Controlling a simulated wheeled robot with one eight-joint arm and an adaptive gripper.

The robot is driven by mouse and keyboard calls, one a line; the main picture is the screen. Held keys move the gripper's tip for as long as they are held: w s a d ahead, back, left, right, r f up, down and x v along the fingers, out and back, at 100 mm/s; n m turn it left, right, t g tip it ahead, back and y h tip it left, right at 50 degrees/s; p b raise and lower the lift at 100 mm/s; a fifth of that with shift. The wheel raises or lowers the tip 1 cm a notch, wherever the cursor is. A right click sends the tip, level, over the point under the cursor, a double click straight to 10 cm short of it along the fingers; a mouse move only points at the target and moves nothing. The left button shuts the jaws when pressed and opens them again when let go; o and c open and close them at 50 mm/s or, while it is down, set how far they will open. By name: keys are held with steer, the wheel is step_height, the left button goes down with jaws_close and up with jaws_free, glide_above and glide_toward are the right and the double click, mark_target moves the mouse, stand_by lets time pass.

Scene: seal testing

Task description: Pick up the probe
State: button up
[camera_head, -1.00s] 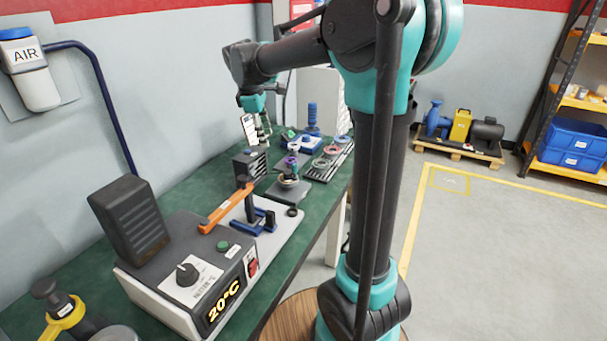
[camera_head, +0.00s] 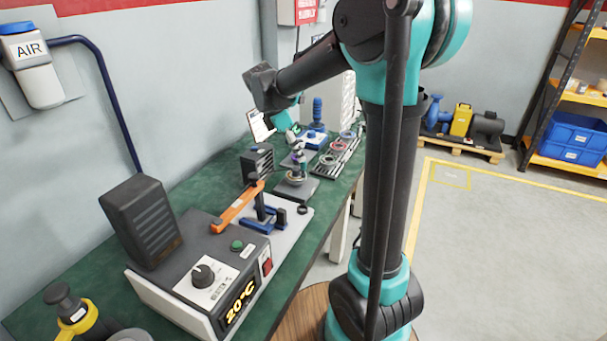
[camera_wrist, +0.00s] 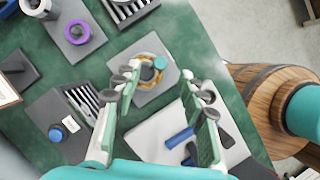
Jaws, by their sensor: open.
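I cannot tell for sure which thing is the probe. A small upright piece with a dark body and teal top (camera_wrist: 160,62) stands in a brass-coloured ring on a grey plate (camera_wrist: 141,93), seen between my fingertips in the wrist view. My gripper (camera_wrist: 160,76) is open, its two green-padded fingers apart with nothing between them that it grips.
A dark finned box (camera_head: 257,163) and an orange bar (camera_head: 237,207) stand nearby. A blue clamp stand (camera_wrist: 181,138) sits on a white plate. A purple ring (camera_wrist: 77,31) lies on another plate. The control box (camera_head: 205,273) reads 20°C.

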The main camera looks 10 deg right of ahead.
mark_target(303, 169)
steer(key=shift+x, duration=3.4)
jaws_close()
